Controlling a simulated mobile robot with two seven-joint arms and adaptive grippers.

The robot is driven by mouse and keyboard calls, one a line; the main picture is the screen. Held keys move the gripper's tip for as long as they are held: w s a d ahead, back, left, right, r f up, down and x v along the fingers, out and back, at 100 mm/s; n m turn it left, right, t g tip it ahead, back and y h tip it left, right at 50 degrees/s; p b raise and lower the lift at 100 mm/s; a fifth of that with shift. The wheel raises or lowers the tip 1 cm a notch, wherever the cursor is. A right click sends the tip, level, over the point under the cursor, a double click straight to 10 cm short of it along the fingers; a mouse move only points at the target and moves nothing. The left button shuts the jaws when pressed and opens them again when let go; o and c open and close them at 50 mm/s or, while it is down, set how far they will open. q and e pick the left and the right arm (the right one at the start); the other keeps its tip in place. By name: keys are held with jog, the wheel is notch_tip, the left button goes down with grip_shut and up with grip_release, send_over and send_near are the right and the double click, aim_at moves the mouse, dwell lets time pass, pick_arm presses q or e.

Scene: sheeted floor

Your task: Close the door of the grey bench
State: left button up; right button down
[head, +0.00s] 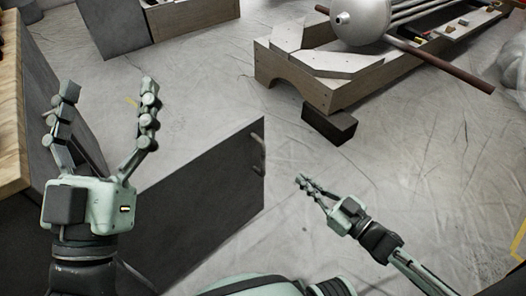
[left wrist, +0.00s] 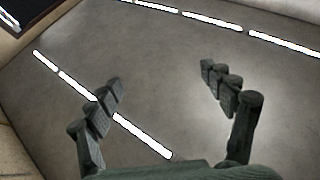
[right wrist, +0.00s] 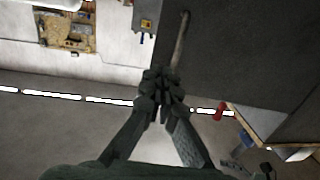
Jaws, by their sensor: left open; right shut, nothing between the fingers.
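The grey bench with a wooden top (head: 12,110) stands at the left edge of the head view. Its grey door (head: 205,190) stands open, jutting out into the room, with a bar handle (head: 258,150) near its free edge. My left gripper (head: 108,88) is open and empty, between the bench and the door in the picture. My right gripper (head: 302,182) is shut and empty, to the right of the door's free edge. In the right wrist view the door (right wrist: 245,50) and handle (right wrist: 180,40) appear just beyond its fingertips; I cannot tell whether they touch.
A low wooden stand (head: 330,85) bearing a metal tank (head: 362,18) is at the upper right, with a dark block (head: 330,124) before it. A grey cabinet (head: 115,32) is at the back left. The left wrist view shows ceiling lights (left wrist: 140,135).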

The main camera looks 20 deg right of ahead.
pick_arm(q)
jog(key=s+r+t, duration=0.1)
jog(key=s+a+r+t+b, duration=0.1)
jog(key=r+t+b, duration=0.1)
jog(key=shift+s+a+r+t+h, duration=0.2)
jog(key=shift+s+a+t+h, duration=0.1)
jog(key=shift+s+a+h, duration=0.1)
pick_arm(e)
jog(key=x, duration=1.3)
jog(key=shift+w, duration=0.25)
jog(key=shift+a+r, duration=0.1)
jog(key=shift+a, duration=0.05)
